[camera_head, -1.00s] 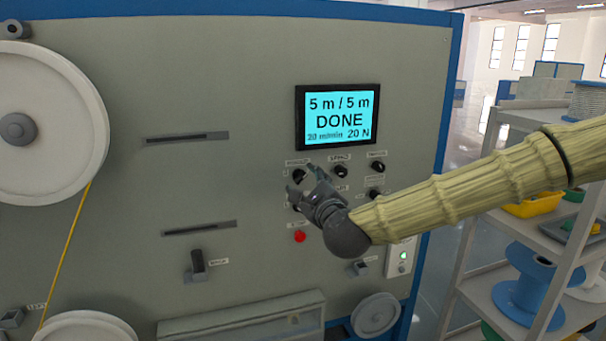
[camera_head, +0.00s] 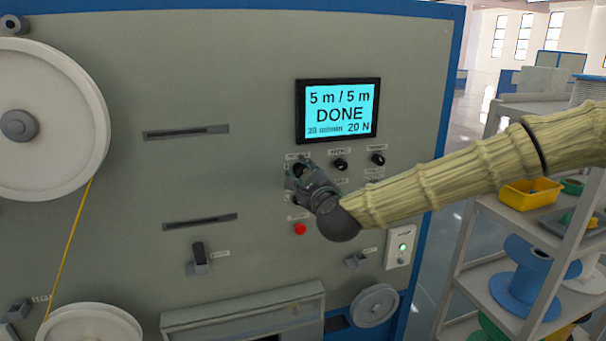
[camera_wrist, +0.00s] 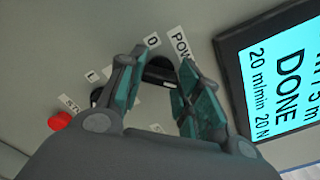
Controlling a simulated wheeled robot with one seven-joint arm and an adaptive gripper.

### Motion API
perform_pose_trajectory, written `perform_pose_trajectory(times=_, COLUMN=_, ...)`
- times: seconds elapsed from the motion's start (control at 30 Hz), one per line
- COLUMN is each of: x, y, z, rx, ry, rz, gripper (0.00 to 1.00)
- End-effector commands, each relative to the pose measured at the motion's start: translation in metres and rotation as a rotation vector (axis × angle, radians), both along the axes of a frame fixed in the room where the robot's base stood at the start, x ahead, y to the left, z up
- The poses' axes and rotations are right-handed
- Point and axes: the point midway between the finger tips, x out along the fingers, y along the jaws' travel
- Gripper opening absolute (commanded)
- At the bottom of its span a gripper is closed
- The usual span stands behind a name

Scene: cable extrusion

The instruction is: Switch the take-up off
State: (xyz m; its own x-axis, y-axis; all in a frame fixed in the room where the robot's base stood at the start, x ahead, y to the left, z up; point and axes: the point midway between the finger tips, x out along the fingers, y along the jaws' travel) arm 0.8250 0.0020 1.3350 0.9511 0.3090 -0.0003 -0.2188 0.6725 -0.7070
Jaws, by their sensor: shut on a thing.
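The take-up machine's grey panel (camera_head: 255,100) faces me. My gripper (camera_head: 297,171) is at the upper-left knob of the control group, below the screen's left corner. In the wrist view the fingers (camera_wrist: 160,66) are shut on a black knob (camera_wrist: 158,73), one finger on each side. A "0" label (camera_wrist: 152,41) and a label starting "POW" (camera_wrist: 181,43) are beside it. Another small mark (camera_wrist: 91,75) is on the other side. The fingers hide part of the knob, and I cannot tell its exact pointing.
The screen (camera_head: 339,111) reads "5 m / 5 m DONE". A red button (camera_head: 300,229) is below my gripper. Other knobs (camera_head: 340,164) are to its right. A shelf with spools (camera_head: 522,275) stands at right, and a large white reel (camera_head: 48,125) at left.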

Motion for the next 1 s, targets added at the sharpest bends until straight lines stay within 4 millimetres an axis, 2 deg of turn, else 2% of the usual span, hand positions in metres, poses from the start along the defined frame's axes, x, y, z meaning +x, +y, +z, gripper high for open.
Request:
perform_pose_trajectory(times=0.27, x=-0.0001, y=-0.0002, z=-0.0010, rx=-0.037, ry=-0.013, rz=-0.001, gripper=0.10)
perform_pose_trajectory(times=0.47, x=-0.0001, y=-0.0002, z=-0.0024, rx=-0.139, ry=-0.048, rz=-0.001, gripper=0.10)
perform_pose_trajectory(times=1.0, x=-0.0003, y=0.0001, z=-0.0028, rx=-0.611, ry=-0.200, rz=-0.001, gripper=0.10)
